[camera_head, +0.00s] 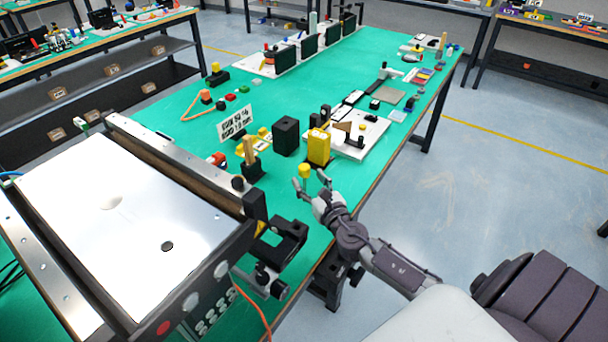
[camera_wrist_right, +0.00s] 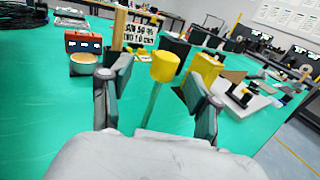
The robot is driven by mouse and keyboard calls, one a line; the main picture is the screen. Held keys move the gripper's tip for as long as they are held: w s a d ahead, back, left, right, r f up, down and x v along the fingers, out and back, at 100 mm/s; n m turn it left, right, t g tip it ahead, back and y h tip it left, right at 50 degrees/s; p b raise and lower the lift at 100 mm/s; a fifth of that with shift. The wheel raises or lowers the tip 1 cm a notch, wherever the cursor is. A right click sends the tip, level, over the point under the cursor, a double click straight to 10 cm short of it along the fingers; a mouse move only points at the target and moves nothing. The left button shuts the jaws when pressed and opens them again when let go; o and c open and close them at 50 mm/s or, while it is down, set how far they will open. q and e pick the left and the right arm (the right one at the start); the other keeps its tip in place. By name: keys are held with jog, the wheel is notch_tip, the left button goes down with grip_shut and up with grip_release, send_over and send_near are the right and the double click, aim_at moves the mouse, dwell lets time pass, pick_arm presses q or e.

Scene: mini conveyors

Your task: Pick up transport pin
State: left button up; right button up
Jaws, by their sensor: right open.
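The transport pin, as I take it, has a round yellow cap (camera_head: 304,170) and stands near the right edge of the green table. In the right wrist view its yellow cap (camera_wrist_right: 165,66) sits on a thin greenish shaft, upright with a slight lean in the picture. My right gripper (camera_head: 311,183) is open and empty at the near side of the pin. In the wrist view the pin shows between the two spread fingers (camera_wrist_right: 155,98), with no finger seen touching it. The lower end of the shaft is hidden behind my gripper. My left gripper is not in view.
A yellow block (camera_head: 319,147) and a black block (camera_head: 286,136) stand just behind the pin. A wooden post (camera_head: 249,150) and a white sign (camera_head: 235,123) are to the left. A conveyor with a bright metal top (camera_head: 110,205) fills the left front.

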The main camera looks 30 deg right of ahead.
aim_at(307, 174)
jog(key=w, duration=0.2)
jog(key=w+d, duration=0.1)
jog(key=w, duration=0.1)
jog(key=shift+w+f, duration=0.15)
jog(key=shift+w, duration=0.1)
jog(key=shift+s, duration=0.1)
jog(key=shift+c, duration=0.3)
grip_shut()
jog(key=shift+r, duration=0.2)
